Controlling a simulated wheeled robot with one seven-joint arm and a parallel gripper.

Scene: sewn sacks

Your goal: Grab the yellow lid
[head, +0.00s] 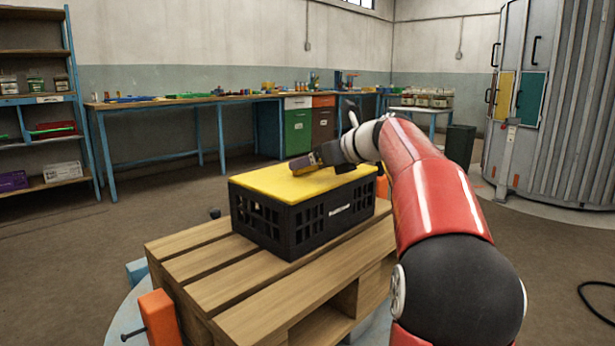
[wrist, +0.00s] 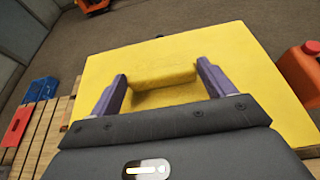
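The yellow lid (head: 296,181) lies flat on top of the black crate (head: 305,224) in the head view. In the wrist view the lid (wrist: 238,115) fills most of the picture, with a raised yellow grip block (wrist: 162,76) on it. My gripper (head: 301,165) is low over the lid, with its two purple fingers (wrist: 162,72) set apart at the two ends of this block. Nothing else is between them. Whether the fingertips press on the block or stand just clear of it cannot be told.
The crate stands on a wooden pallet (head: 228,283). A workbench (head: 160,102) and shelves (head: 38,105) stand behind. The floor between is mostly clear.

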